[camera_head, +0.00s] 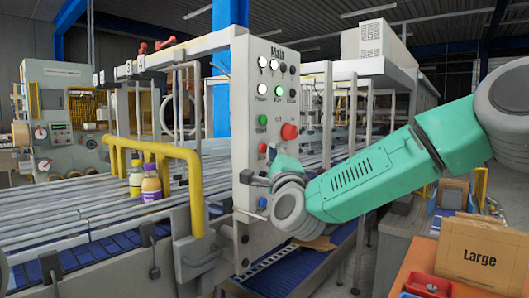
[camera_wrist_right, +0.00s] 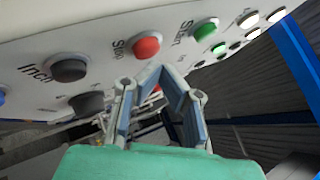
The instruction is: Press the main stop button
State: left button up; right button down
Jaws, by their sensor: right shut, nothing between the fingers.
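The grey control panel (camera_head: 257,75) labelled "Main" stands in the middle of the head view. Its red stop button (camera_head: 262,147) sits below a green start button (camera_head: 263,120). In the wrist view the red stop button (camera_wrist_right: 147,45), labelled "Stop", lies between the green start button (camera_wrist_right: 206,28) and the black "Inch" button (camera_wrist_right: 70,67). My right gripper (camera_head: 277,152) is in front of the panel, close to the stop button. Its fingertips (camera_wrist_right: 160,70) are shut and empty, just below the button in the wrist view; contact cannot be told. My left gripper is out of view.
A larger red knob (camera_head: 289,131) is beside the stop button, close above my gripper. A yellow rail (camera_head: 195,180) and a conveyor with two bottles (camera_head: 151,184) are left of the panel. A "Large" carton (camera_head: 470,250) is at lower right.

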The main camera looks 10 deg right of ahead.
jog(key=shift+w+a, duration=0.45)
jog(key=shift+w, duration=0.05)
dwell(0.8)
dwell(0.4)
jog(key=shift+s+d+r+b, duration=0.1)
jog(key=shift+s+d+b, duration=0.5)
jog(key=shift+s+b, duration=0.15)
jog(key=shift+s+d+b, duration=0.55)
jog(key=shift+s+d, duration=0.25)
jog(key=shift+s, duration=0.2)
jog(key=shift+s+d+b, duration=0.55)
jog(key=shift+s+d, duration=0.25)
jog(key=shift+s, duration=0.15)
jog(key=shift+a, duration=0.1)
